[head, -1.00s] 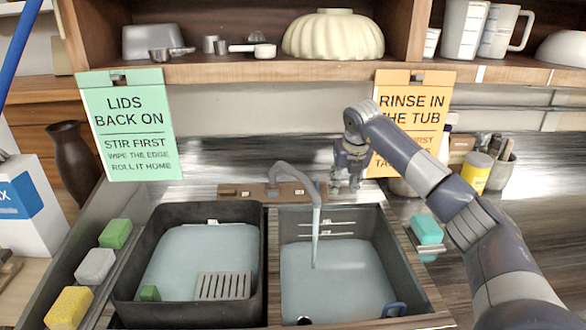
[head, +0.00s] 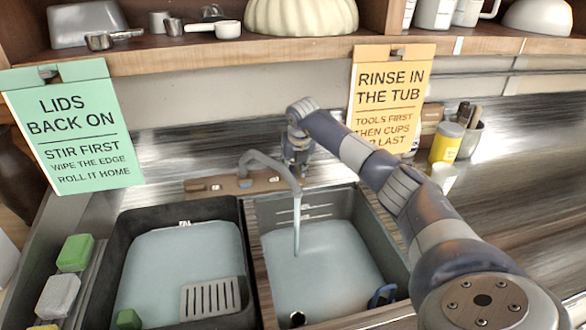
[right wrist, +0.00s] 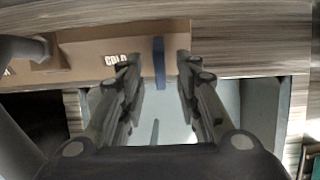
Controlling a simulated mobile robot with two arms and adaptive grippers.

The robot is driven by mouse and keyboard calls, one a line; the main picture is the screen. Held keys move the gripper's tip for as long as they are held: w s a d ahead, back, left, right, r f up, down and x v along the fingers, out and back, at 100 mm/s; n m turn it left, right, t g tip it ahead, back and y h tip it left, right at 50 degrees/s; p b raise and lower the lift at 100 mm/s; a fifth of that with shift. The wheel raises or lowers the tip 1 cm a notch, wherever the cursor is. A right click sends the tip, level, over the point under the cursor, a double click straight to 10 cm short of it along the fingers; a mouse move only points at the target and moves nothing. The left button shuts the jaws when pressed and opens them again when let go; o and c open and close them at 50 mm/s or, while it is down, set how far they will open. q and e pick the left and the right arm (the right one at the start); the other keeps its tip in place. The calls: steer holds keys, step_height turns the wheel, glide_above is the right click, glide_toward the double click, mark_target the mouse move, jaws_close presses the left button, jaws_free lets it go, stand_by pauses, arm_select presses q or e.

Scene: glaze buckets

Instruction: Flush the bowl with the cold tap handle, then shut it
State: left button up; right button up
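The grey tap (head: 268,163) stands on a brown strip behind two basins. Water (head: 297,225) runs from its spout into the right basin (head: 388,243), which has water in it. In the right wrist view a blue handle (right wrist: 159,50) sticks out from the brown strip beside the label "COLD" (right wrist: 116,59). My right gripper (right wrist: 159,68) is open, with one finger on each side of the blue handle and gaps visible. In the head view the right gripper (head: 300,160) is low behind the spout's end, where the handle is hidden. My left gripper is not in view.
The left dark tub (head: 118,240) holds water, a grey slotted piece (head: 210,298) and a green block (head: 128,319). A green sign (head: 75,130) and an orange sign (head: 391,100) hang from the shelf (head: 200,54). Sponges line the left edge.

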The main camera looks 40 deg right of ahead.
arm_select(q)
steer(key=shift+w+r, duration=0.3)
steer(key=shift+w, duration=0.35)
arm_select(e)
steer(key=shift+x, duration=1.05)
steer(key=shift+c, duration=0.2)
jaws_close()
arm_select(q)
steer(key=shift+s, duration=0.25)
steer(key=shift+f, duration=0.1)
